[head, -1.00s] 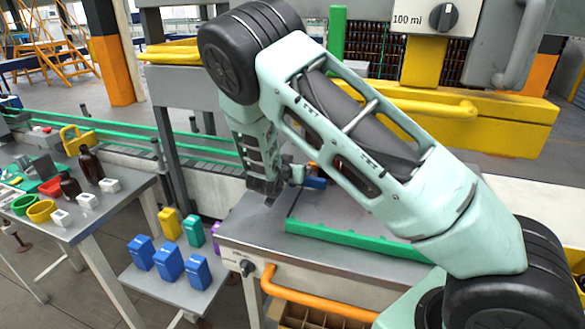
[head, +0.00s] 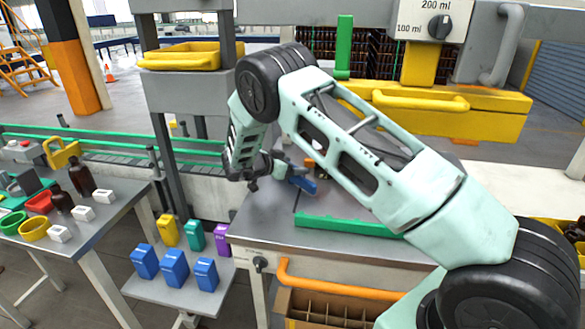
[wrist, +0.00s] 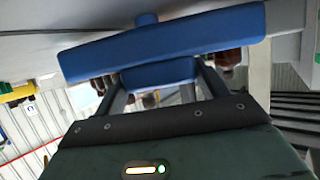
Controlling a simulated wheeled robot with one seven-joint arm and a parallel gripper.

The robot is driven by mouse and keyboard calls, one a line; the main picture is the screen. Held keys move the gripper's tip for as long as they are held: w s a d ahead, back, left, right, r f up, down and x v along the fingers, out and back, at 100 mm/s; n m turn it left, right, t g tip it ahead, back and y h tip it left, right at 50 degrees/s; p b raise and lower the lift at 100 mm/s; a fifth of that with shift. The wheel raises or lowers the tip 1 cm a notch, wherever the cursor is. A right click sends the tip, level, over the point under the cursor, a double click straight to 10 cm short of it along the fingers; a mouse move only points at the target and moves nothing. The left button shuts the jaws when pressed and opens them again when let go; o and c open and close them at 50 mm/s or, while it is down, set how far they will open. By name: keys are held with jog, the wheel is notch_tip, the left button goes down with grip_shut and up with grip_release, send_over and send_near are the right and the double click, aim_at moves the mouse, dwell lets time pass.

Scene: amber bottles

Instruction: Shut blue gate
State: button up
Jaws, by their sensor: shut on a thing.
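The blue gate (head: 303,185) shows in the head view as a short blue bar above the grey metal worktop, beside the green rail. My gripper (head: 284,170) is at its left end, with the arm bent over from the right. In the wrist view the blue gate (wrist: 165,42) spans the upper picture as a wide bar with a smaller blue block under it. My gripper (wrist: 160,80) is shut on that block, one finger at each side. The fingertips are partly hidden behind the blue part.
A green rail (head: 350,225) lies on the worktop (head: 265,215). An orange handle (head: 325,305) runs along its front. A side table (head: 105,215) with bottles and coloured rings stands left. Blue containers (head: 175,268) sit on a low shelf. A yellow-handled machine (head: 430,100) stands behind.

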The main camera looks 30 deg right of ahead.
jog(key=m+g+b, duration=0.1)
jog(key=g, duration=0.1)
jog(key=m+g+b, duration=0.1)
jog(key=m+b, duration=0.1)
jog(key=shift+f+g, duration=0.3)
jog(key=shift+g, duration=0.1)
jog(key=shift+r+m+g+y+b, duration=0.2)
jog(key=shift+m+g+y+b, duration=0.1)
jog(key=shift+m+g+b, duration=1.05)
jog(key=shift+r+m+g, duration=0.15)
jog(key=shift+m+g, duration=0.1)
jog(key=shift+g, duration=0.1)
jog(key=o, duration=1.4)
